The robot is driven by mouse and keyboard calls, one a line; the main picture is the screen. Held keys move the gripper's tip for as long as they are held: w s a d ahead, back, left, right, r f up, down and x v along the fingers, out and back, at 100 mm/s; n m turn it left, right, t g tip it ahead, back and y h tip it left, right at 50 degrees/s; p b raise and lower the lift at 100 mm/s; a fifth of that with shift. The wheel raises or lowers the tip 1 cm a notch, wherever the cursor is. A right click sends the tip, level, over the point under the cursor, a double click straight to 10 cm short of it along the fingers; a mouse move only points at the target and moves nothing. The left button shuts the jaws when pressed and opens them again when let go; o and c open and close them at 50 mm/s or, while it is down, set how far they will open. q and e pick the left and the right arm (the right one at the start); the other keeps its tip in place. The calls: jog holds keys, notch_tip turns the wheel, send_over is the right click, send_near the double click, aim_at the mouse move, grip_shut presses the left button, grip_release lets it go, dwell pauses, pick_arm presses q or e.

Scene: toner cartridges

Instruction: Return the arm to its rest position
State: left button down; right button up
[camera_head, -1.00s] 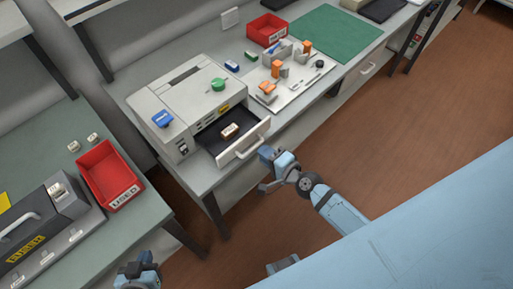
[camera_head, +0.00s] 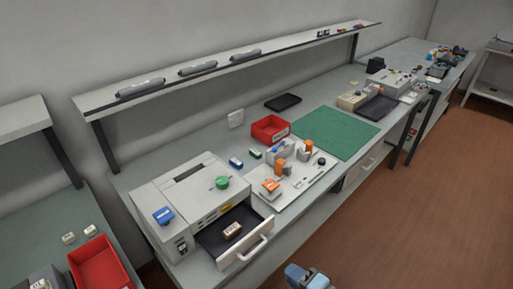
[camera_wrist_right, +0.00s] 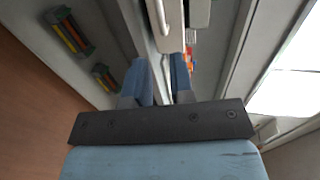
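My right gripper (camera_head: 308,278) shows only in part at the bottom edge of the head view, below and right of the printer's open drawer. In the right wrist view its two blue fingers (camera_wrist_right: 163,66) stand apart with nothing between them, so it is open and empty. It is clear of the bench and touches nothing that I can see. My left gripper is outside the head view. The printer (camera_head: 190,200) sits on the bench with its drawer (camera_head: 258,247) pulled out. A small labelled block (camera_head: 232,230) lies in the drawer.
A red bin (camera_head: 270,129), a green mat (camera_head: 337,130) and a white fixture plate (camera_head: 295,192) with orange clamps stand on the bench. Another red bin (camera_head: 100,265) is at lower left. The brown floor (camera_head: 400,220) at right is clear.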

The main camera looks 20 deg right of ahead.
jog(key=s+a+f+n+g+h+p, duration=0.1)
jog(key=s+a+n+g+h+p, duration=0.1)
jog(key=n, duration=1.5)
jog(key=s+a+g+p, duration=0.1)
jog(key=s+a+p, duration=0.1)
jog(key=s+p, duration=0.1)
jog(key=shift+s+a+g, duration=0.2)
jog(key=shift+a+g, duration=0.1)
jog(key=shift+a, duration=0.05)
jog(key=shift+f, duration=0.1)
